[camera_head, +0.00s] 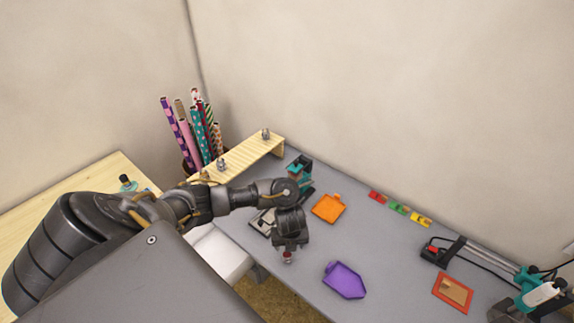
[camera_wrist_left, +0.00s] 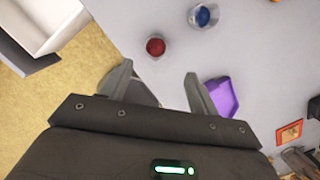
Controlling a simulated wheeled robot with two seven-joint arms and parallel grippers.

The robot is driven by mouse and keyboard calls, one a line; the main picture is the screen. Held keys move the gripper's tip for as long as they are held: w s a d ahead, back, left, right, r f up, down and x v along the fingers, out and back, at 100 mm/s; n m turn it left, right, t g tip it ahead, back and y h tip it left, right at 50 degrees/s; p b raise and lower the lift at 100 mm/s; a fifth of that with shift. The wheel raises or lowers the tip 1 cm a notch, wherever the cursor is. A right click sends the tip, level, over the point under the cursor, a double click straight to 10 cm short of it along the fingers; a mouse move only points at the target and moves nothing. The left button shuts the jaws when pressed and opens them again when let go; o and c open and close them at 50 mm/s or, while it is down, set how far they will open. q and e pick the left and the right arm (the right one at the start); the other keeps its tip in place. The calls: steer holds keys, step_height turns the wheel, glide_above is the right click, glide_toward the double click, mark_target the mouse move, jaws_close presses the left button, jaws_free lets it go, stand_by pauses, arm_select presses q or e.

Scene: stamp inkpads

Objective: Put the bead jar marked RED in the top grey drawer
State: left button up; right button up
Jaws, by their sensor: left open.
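A small jar with red contents (camera_wrist_left: 155,46) stands on the grey desk in the left wrist view; I cannot read any label. A jar with blue contents (camera_wrist_left: 205,16) stands just beside it. My left gripper (camera_wrist_left: 159,70) is open and empty, its fingers pointing toward the red jar, which lies just beyond the fingertips.
A purple tray (camera_head: 344,280) lies right of the gripper, an orange tray (camera_head: 328,208) behind it. Red, green and yellow blocks (camera_head: 399,208) line the back. A wooden riser (camera_head: 245,160) stands at the back left. The desk's middle is clear.

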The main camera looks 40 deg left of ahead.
mark_target(287, 254)
arm_select(q)
steer(key=f, duration=0.2)
steer(key=shift+s+a+f, duration=0.25)
steer(key=shift+s+f, duration=0.05)
steer(key=shift+w+a+f, duration=0.1)
steer(key=shift+f, duration=0.35)
steer(key=shift+w+a+f, duration=0.1)
steer(key=shift+f, duration=0.3)
steer(key=f+b, duration=0.3)
steer(key=w+f+b, duration=0.1)
steer(key=f+b, duration=0.1)
steer(key=shift+a+f, duration=0.15)
steer(key=shift+a, duration=0.2)
steer(key=c, duration=1.2)
steer(key=shift+o, duration=0.2)
steer(key=shift+r, duration=0.3)
